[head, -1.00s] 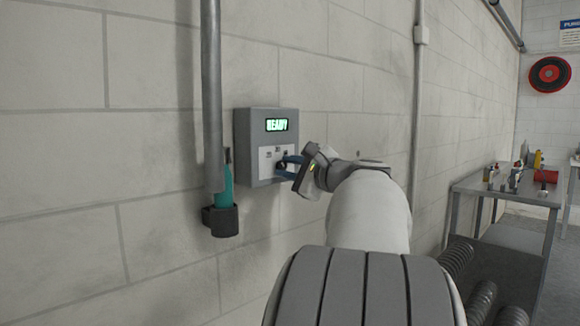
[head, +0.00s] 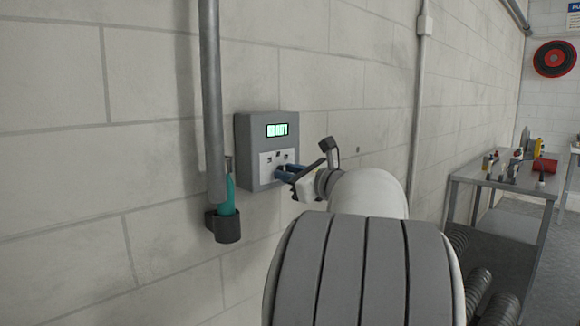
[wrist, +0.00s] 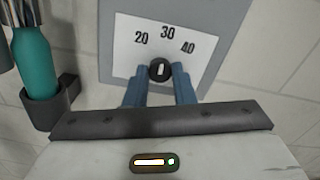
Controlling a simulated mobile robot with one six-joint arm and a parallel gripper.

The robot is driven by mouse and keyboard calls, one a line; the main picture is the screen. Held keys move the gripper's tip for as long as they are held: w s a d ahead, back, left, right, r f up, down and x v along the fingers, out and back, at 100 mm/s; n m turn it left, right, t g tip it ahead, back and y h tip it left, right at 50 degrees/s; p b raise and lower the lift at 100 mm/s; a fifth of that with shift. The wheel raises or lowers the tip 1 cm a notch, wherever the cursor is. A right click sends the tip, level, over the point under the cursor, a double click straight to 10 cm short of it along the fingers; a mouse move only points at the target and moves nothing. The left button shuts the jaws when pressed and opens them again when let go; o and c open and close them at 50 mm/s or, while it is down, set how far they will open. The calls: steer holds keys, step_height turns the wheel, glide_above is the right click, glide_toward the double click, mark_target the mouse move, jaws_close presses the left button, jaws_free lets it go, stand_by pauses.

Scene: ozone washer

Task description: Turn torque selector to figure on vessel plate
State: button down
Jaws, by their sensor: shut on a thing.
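The torque selector (wrist: 160,70) is a small black knob with a white mark, on a white panel (wrist: 126,54) printed 20, 30 and 40. Its mark points roughly up in the wrist view, about towards 30. My gripper (wrist: 159,85) has its blue fingers on either side of the knob, shut on it. In the head view my gripper (head: 281,173) reaches the lower part of the grey wall box (head: 246,150) and largely hides the knob. The box's green display (head: 277,130) is lit but its text is unreadable. I cannot make out a vessel plate.
A teal bottle (head: 229,194) stands in a dark holder (head: 226,226) left of the box, beside a vertical pipe (head: 209,90). A bench (head: 502,186) with several items is at the right. A red reel (head: 555,58) hangs on the far wall.

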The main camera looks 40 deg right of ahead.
steer(key=shift+m, duration=0.3)
steer(key=c, duration=1.2)
jaws_free()
steer(key=s, duration=0.7)
steer(key=shift+s+d, duration=0.3)
steer(key=shift+s, duration=0.1)
